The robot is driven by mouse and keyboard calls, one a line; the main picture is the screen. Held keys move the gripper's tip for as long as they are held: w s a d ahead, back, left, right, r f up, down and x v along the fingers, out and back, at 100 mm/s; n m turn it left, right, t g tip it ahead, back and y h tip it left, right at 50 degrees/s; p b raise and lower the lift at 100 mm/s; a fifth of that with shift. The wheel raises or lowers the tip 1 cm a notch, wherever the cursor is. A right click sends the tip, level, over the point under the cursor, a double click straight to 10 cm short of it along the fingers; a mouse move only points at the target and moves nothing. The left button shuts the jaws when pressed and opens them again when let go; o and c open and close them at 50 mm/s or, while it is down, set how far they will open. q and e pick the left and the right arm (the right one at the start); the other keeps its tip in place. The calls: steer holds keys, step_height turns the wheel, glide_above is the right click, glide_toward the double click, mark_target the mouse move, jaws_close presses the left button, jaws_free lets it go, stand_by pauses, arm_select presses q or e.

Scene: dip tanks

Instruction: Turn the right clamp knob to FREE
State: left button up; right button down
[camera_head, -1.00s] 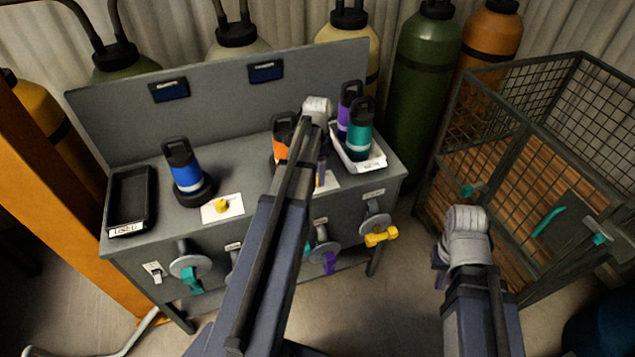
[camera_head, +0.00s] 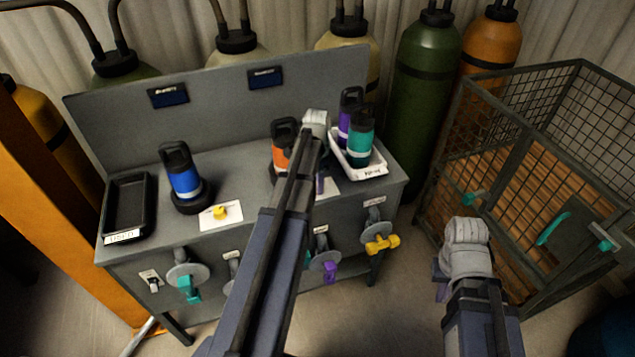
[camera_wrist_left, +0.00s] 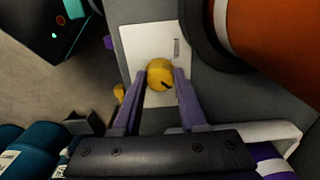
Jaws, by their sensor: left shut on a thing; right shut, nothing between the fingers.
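The right clamp knob (camera_wrist_left: 160,73) is yellow with a short dark mark and sits on a white plate (camera_wrist_left: 150,40) on the bench top. In the wrist view my left gripper (camera_wrist_left: 163,80) has its two purple fingers on either side of the knob, shut on it. The dark mark slants toward the lower right of that view. I cannot read the plate's print. In the head view my left arm hides the knob, and only part of the white plate (camera_head: 329,186) shows. My right gripper (camera_head: 440,288) is shut and empty, off the bench's right side.
An orange bottle (camera_head: 281,150) stands close beside the knob. A white tray (camera_head: 372,171) with purple and teal bottles is to the right. A blue bottle (camera_head: 183,178), a left yellow knob (camera_head: 220,212) and a black tray (camera_head: 127,207) are left. A wire cage (camera_head: 520,150) stands right.

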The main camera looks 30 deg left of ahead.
arm_select(q)
jaws_close()
steer(key=shift+n, duration=0.4)
steer(key=n, duration=0.3)
steer(key=shift+n, duration=0.4)
steer(key=n, duration=0.4)
steer(key=shift+n, duration=0.3)
steer(key=n, duration=0.8)
steer(key=shift+n, duration=0.6)
